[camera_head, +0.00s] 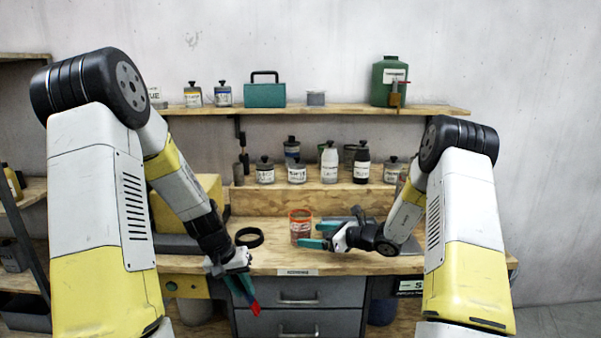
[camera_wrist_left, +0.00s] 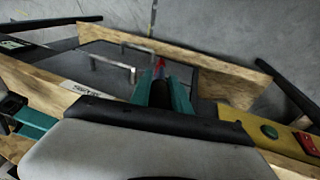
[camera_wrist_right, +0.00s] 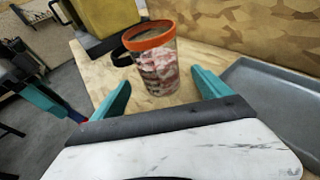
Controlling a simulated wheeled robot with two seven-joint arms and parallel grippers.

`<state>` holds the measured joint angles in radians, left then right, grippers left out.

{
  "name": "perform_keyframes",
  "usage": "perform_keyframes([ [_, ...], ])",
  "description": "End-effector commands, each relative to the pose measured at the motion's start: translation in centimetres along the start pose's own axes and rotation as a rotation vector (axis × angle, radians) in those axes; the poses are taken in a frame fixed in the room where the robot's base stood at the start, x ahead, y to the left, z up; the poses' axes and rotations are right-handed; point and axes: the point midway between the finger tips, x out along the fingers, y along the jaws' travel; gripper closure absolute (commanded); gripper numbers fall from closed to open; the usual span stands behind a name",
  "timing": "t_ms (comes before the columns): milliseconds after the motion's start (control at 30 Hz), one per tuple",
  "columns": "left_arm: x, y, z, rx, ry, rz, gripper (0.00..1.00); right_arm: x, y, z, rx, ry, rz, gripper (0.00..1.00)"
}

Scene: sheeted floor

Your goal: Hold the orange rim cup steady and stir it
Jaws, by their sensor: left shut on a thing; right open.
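The orange rim cup (camera_head: 300,229) stands upright on the wooden workbench. It is clear-sided with reddish and pale contents, and also shows in the right wrist view (camera_wrist_right: 157,68). My right gripper (camera_head: 318,235) is open at the cup's right side. In the right wrist view its two teal fingers (camera_wrist_right: 163,88) are apart, with the cup between and just beyond their tips; contact cannot be told. My left gripper (camera_head: 245,290) points down in front of the bench edge, shut on a dark-handled tool (camera_wrist_left: 160,92) with a red and blue end. Most of the tool is hidden by the fingers.
A black ring (camera_head: 249,237) lies on the bench left of the cup. A grey tray (camera_wrist_right: 275,100) lies to the cup's right. A yellow box (camera_head: 190,203) stands at the back left. Bottles fill the raised shelf behind. Drawers with handles (camera_head: 300,298) are below the bench edge.

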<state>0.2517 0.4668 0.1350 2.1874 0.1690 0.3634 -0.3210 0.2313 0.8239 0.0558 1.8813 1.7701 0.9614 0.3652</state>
Motion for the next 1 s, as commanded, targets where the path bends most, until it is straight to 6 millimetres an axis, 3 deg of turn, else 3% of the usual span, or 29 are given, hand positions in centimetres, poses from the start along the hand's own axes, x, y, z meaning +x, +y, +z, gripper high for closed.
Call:
perform_keyframes([
  [300,0.0,0.0,0.0,0.0,0.0,0.0,1.0,3.8,0.0,0.0,0.0,0.0,0.001,0.12],
  [767,0.0,0.0,0.0,0.0,0.0,0.0,1.0,4.6,0.0,0.0,-0.001,0.001,0.0,0.12],
  [1000,0.0,0.0,0.0,0.0,0.0,0.0,1.0,4.6,0.0,0.0,-0.001,0.001,0.0,0.6],
])
